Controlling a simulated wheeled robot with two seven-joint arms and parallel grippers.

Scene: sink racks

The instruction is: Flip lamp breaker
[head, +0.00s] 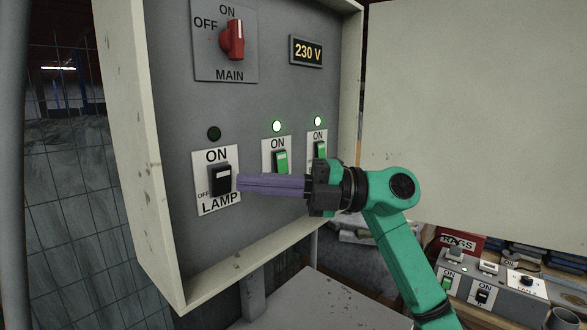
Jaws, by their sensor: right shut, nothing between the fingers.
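The lamp breaker (220,180) is a black switch on a white plate marked ON, OFF and LAMP, low on the left of the grey panel. The round indicator (214,134) above it is dark. My right gripper (240,183) comes in from the right, with its purple fingers shut and empty. In the picture, its fingertips are at the right edge of the lamp breaker; I cannot tell if they touch it. My left gripper is not in view.
Two breakers with green switches (281,162) sit to the right under lit green lights (276,126). A red MAIN knob (233,40) and a 230 V display (307,52) are above. The open cabinet door (470,120) stands right. A switch box (490,290) lies lower right.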

